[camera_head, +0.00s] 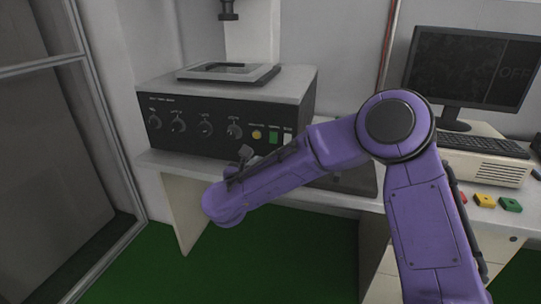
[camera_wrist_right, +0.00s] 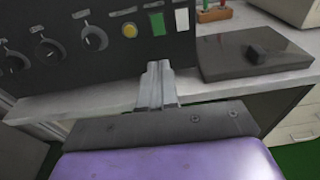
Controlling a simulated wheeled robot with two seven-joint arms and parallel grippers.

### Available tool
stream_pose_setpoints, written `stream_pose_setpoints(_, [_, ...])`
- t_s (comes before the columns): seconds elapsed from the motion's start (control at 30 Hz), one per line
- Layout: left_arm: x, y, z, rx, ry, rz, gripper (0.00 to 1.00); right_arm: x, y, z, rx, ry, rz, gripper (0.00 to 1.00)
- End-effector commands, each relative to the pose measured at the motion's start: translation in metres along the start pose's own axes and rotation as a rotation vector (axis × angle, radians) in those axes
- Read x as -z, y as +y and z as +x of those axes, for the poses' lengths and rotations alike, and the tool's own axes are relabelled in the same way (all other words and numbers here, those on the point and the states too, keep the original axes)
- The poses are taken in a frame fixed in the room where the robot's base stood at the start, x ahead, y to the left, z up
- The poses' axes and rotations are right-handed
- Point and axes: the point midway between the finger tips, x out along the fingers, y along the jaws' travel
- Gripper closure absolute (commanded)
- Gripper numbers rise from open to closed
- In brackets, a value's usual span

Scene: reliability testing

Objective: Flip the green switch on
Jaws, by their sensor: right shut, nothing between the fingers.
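The green switch (camera_head: 273,137) sits on the front panel of a black control box (camera_head: 195,128), between a yellow round button (camera_head: 256,135) and a white switch (camera_head: 288,139). The green switch also shows in the right wrist view (camera_wrist_right: 157,24), above the fingertips. My right gripper (camera_head: 246,153) is in front of the panel, lower than the green switch and a little left of it in the head view. Its fingers (camera_wrist_right: 157,66) are shut with nothing between them and look apart from the switch. My left gripper is out of view.
Several dials line the panel's left part. A flat dark device with a black knob (camera_wrist_right: 262,54) lies on the desk to the right. A monitor (camera_head: 470,68) reading OFF, a keyboard (camera_head: 482,144) and small coloured blocks (camera_head: 484,200) are further right.

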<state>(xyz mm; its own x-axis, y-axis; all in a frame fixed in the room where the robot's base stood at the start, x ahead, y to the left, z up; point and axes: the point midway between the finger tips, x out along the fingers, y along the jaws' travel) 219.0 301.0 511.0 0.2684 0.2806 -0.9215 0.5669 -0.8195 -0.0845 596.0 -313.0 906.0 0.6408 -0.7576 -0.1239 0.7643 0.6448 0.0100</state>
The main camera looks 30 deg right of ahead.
Motion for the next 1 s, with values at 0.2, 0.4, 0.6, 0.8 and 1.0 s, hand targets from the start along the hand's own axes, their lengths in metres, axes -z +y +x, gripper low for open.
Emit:
stream_pose_setpoints(0.2, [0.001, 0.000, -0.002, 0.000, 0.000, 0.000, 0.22, 0.000, 0.000, 0.002, -0.002, 0.000, -0.007, 1.00])
stream_pose_setpoints(0.4, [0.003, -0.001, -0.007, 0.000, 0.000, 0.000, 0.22, -0.001, 0.000, 0.032, 0.000, 0.000, -0.007, 1.00])
stream_pose_setpoints(0.6, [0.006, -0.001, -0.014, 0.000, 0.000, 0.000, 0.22, -0.001, 0.000, 0.077, 0.000, 0.000, -0.009, 1.00])
stream_pose_setpoints(0.8, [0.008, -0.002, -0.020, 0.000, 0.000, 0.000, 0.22, -0.001, 0.000, 0.116, -0.001, -0.001, -0.011, 1.00])
stream_pose_setpoints(1.0, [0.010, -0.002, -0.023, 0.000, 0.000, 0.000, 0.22, 0.000, 0.000, 0.137, -0.003, 0.000, -0.011, 1.00])
